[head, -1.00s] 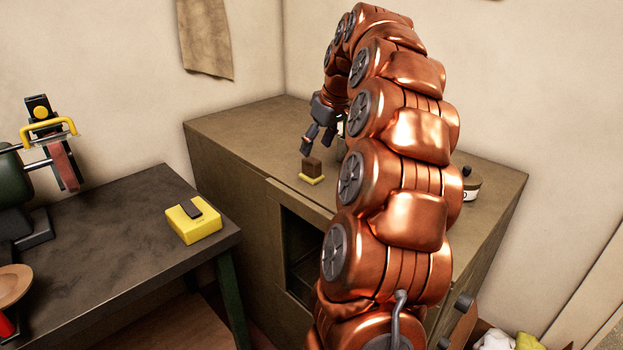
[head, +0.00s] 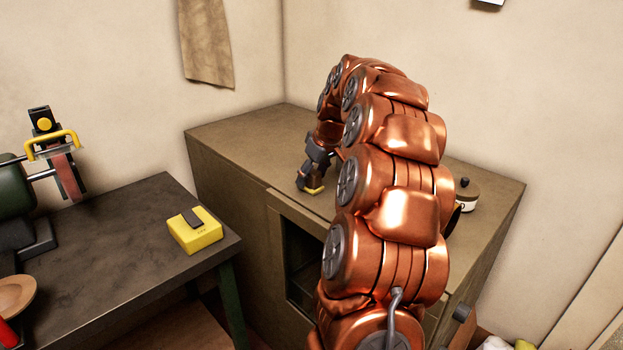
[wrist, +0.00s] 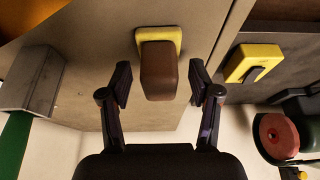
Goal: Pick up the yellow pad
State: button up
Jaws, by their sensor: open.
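The yellow pad (wrist: 140,37) lies on the top of the brown cabinet (head: 235,130), with a brown block (wrist: 158,72) standing on it like a handle. In the head view, only a bit of the pad (head: 314,190) shows below my gripper (head: 308,180); the fingers hide most of the block. In the wrist view, my gripper (wrist: 160,84) is open, with one finger on each side of the brown block. Gaps show between the fingers and the block.
A yellow box (head: 198,235) with a dark piece on top sits on the dark table (head: 110,260) at left, near a belt machine (head: 65,170). A lidded pot (head: 467,195) stands on the cabinet's right side. Bare cabinet top surrounds the pad.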

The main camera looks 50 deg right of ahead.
jog(key=shift+f, duration=0.2)
grip_shut()
dwell(0.4)
jog(key=shift+w+r+b, duration=0.1)
jog(key=shift+r+b, duration=0.5)
jog(key=shift+r, duration=1.1)
jog(key=s+a+r+b, duration=0.1)
jog(key=s+a, duration=0.3)
jog(key=a, duration=0.3)
jog(key=s+a+b, duration=0.2)
jog(key=s+a, duration=0.2)
jog(key=a, duration=0.2)
jog(key=shift+s+a+r+b, duration=0.2)
jog(key=shift+a+r+b, duration=0.1)
jog(key=shift+a+r, duration=0.05)
